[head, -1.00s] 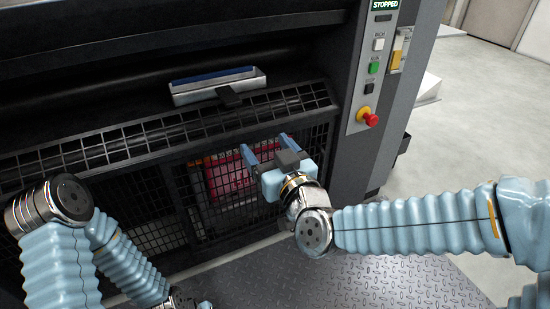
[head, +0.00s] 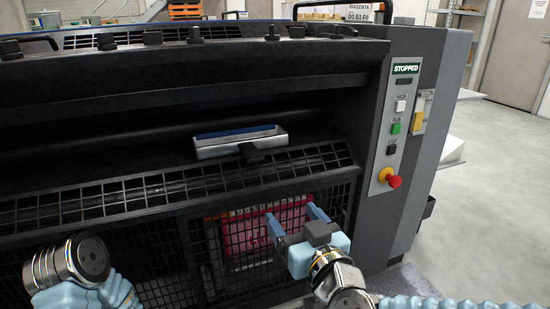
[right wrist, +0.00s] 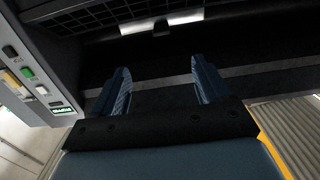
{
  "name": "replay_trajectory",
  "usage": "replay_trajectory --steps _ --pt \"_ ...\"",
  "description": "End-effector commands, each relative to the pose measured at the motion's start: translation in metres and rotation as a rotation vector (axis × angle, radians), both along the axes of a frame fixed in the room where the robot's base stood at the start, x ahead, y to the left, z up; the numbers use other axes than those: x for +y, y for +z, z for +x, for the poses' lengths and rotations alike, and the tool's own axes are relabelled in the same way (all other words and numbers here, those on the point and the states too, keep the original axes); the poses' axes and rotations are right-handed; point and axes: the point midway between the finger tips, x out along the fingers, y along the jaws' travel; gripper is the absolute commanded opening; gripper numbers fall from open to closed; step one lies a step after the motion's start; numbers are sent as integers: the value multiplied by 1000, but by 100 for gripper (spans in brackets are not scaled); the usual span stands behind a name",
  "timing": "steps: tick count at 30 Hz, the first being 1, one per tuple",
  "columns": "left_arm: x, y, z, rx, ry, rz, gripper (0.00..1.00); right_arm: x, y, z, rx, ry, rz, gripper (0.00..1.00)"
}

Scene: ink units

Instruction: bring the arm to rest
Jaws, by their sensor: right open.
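My right gripper (head: 293,222) is open and empty in front of the lower mesh guard (head: 150,255) of the dark press. Its two blue fingers stand apart in the right wrist view (right wrist: 158,92), with nothing between them. My left arm shows at the lower left of the head view, but its gripper is out of the picture. A metal tray (head: 240,145) with a blue inside and a black handle sits on the ledge above the guard. Its pale edge also shows at the top of the right wrist view (right wrist: 160,22).
A grey control column (head: 420,130) with a "STOPPED" display, push buttons and a red emergency knob (head: 391,178) stands right of the press. A red panel (head: 250,230) shows behind the mesh. Open grey floor (head: 490,210) lies at the right. Shelving stands at the back.

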Motion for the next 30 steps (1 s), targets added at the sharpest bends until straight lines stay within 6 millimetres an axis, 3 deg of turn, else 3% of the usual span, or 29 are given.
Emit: replay_trajectory --steps 2,4,8,9,12,15,18,21,24,30 --pt "0 15 0 -1 0 1 43 1 -28 17 107 0 -24 76" --pt "0 28 0 -1 -1 1 43 -1 -71 33 249 1 -42 76" --pt "-2 55 -1 -3 -4 1 43 -18 -181 39 602 -12 -40 76" --pt "-2 63 -1 -3 -4 0 43 -25 -215 31 718 -20 -27 76" --pt "-4 79 -2 -3 -8 0 43 -41 -289 -3 993 -45 19 76" --pt "-5 92 -2 -3 -10 -1 43 -51 -343 -48 1225 -71 75 76" --pt "-5 100 -3 -3 -11 -1 43 -55 -375 -88 1392 -89 123 76" --pt "-6 103 -3 -3 -12 -1 43 -56 -391 -113 1486 -100 155 76" --pt "-6 103 -3 -4 -12 -1 43 -56 -398 -122 1523 -103 167 76" --pt "-6 102 -3 -4 -12 -1 43 -56 -399 -123 1523 -104 168 76"
